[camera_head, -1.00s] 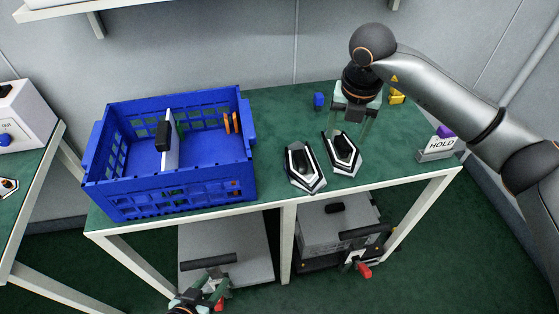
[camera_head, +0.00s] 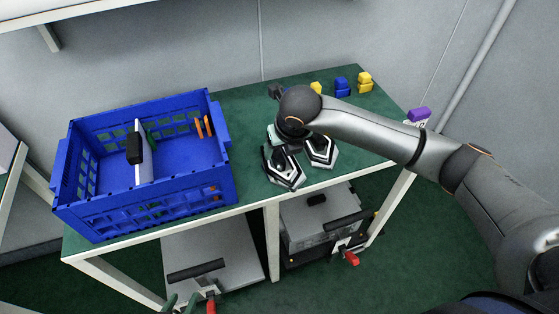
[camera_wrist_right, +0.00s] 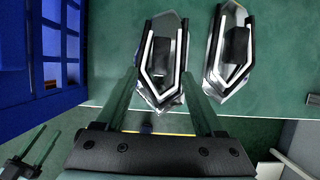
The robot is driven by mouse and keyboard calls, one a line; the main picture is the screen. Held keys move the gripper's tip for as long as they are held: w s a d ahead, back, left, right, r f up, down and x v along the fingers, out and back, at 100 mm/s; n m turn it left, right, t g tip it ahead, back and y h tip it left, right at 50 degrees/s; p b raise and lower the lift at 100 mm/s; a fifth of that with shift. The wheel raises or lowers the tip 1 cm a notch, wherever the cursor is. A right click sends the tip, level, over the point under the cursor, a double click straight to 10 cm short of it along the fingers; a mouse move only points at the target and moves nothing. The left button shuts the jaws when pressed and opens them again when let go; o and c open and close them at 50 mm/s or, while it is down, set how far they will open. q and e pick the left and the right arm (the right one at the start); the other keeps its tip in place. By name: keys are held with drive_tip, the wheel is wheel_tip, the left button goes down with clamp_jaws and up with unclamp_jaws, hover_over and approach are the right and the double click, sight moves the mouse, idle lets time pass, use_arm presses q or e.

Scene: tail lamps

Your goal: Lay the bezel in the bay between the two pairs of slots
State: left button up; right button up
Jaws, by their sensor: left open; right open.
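Two silver-and-black pointed bezels lie side by side on the green table: a left bezel (camera_head: 285,172) and a right bezel (camera_head: 321,151). In the right wrist view, my open right gripper (camera_wrist_right: 160,82) has its green fingers on either side of the left bezel (camera_wrist_right: 162,55); I cannot tell whether they touch it. The right bezel (camera_wrist_right: 230,50) is clear of them. The blue crate (camera_head: 140,222) holds an upright divider (camera_head: 144,160) with a black handle. Orange markers (camera_head: 204,127) show at its right wall, green at the divider.
Yellow and blue blocks (camera_head: 341,87) stand at the table's back right, with a purple block (camera_head: 418,115) at the right end. The crate's right compartment looks open from above. Grey boxes (camera_head: 320,222) sit under the table.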

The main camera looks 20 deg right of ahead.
sight(279, 159)
drive_tip(key=x, duration=0.5)
drive_tip(key=shift+s, duration=0.1)
clamp_jaws()
idle(0.4)
